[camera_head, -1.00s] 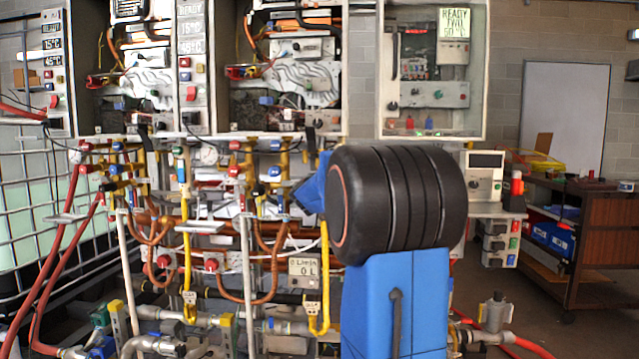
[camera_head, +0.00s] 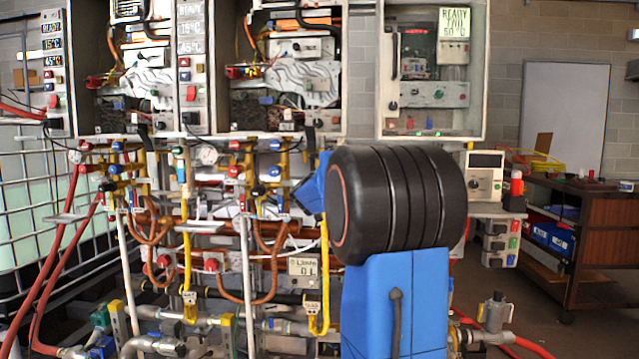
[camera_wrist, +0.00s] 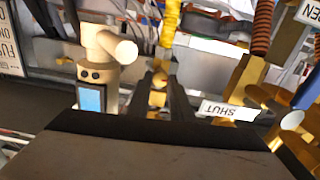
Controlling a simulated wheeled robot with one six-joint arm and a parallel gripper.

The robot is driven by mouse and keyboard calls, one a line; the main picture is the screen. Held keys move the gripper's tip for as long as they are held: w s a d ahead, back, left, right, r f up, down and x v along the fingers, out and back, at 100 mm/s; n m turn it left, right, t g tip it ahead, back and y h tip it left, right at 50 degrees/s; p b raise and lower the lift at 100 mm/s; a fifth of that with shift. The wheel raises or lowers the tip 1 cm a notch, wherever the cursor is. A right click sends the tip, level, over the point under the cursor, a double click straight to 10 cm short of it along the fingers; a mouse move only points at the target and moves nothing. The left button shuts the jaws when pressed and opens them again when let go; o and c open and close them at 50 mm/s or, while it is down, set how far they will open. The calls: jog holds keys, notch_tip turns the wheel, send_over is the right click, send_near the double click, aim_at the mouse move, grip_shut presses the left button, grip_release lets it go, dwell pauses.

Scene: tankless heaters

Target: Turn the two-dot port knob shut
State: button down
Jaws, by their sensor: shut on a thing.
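In the wrist view, my gripper's two dark fingers (camera_wrist: 158,100) are shut on a small brass-coloured knob (camera_wrist: 157,94). A cream fitting with two dark dots (camera_wrist: 93,74) and a light-blue face stands just left of the fingers. A white tag reading SHUT (camera_wrist: 228,110), upside down, lies to the right of the fingers. In the head view, my black and blue arm covers the fingertips, the knob and the two-dot fitting. From these views I cannot tell how far the knob is turned.
A yellow hose (camera_wrist: 170,22) rises behind the fingers. Brass valve parts (camera_wrist: 290,95) and copper coils (camera_wrist: 262,28) crowd the right side. In the head view, pipes and a small meter (camera_head: 303,268) stand left of my arm. A wooden cart (camera_head: 600,235) is at the right.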

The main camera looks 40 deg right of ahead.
jog(key=shift+s+d+f+m, duration=0.1)
jog(key=shift+m, duration=4.4)
jog(key=shift+f+m, duration=0.1)
jog(key=shift+m, duration=4.4)
jog(key=c, duration=1.6)
grip_release()
jog(key=shift+o, duration=0.2)
jog(key=shift+s, duration=0.1)
jog(key=v, duration=1.7)
